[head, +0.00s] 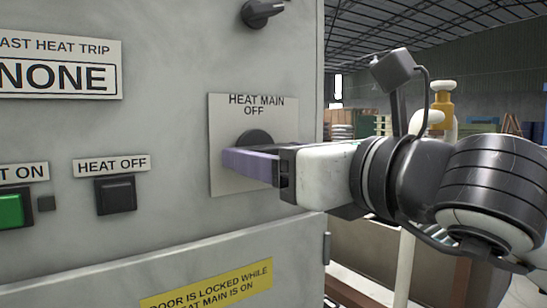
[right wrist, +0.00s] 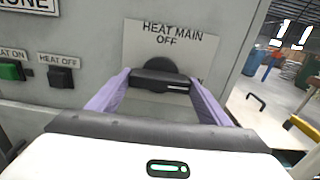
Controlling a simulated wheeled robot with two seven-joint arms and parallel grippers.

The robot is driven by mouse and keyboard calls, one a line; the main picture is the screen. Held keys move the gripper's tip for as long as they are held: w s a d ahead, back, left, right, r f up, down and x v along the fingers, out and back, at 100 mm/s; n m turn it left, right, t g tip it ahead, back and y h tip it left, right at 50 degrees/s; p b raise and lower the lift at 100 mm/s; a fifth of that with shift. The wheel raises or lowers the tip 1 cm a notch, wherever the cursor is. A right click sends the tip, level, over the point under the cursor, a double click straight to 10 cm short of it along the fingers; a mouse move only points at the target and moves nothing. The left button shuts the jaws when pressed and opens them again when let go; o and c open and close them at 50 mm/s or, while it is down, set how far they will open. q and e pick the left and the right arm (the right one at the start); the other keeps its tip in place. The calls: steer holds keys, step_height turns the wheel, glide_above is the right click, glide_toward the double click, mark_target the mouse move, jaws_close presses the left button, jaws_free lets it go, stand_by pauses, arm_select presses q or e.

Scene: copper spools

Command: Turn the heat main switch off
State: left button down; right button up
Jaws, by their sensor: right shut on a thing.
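The heat main switch is a black round rotary knob on a pale plate (head: 225,110) lettered "HEAT MAIN OFF". The knob (head: 254,137) is mostly hidden behind my fingers in the head view. In the right wrist view the knob's handle bar (right wrist: 160,78) lies level across the plate, with a white mark toward its right end. A letter "N" shows at the right of the plate there, partly covered. My right gripper (head: 229,160) has its two purple fingers closed on the ends of the bar. My left gripper is not in view.
On the grey cabinet, left of the switch, are a black "HEAT OFF" button (head: 115,194) and a green button (head: 9,210). Another black knob (head: 262,12) is above. A yellow door-lock label (head: 208,285) is below. Open hall lies to the right.

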steer(key=n+b, duration=0.2)
steer(key=b, duration=0.1)
steer(key=shift+f, duration=0.3)
steer(key=shift+n+b, duration=1.8)
steer(key=shift+n, duration=0.2)
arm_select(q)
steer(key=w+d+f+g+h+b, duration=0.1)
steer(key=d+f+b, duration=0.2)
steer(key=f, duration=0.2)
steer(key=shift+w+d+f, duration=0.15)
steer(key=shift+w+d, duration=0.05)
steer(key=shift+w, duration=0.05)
arm_select(e)
steer(key=n, duration=1.1)
steer(key=shift+r+n, duration=0.25)
steer(key=shift+n, duration=0.05)
steer(key=o, duration=1.1)
steer(key=shift+c, duration=0.2)
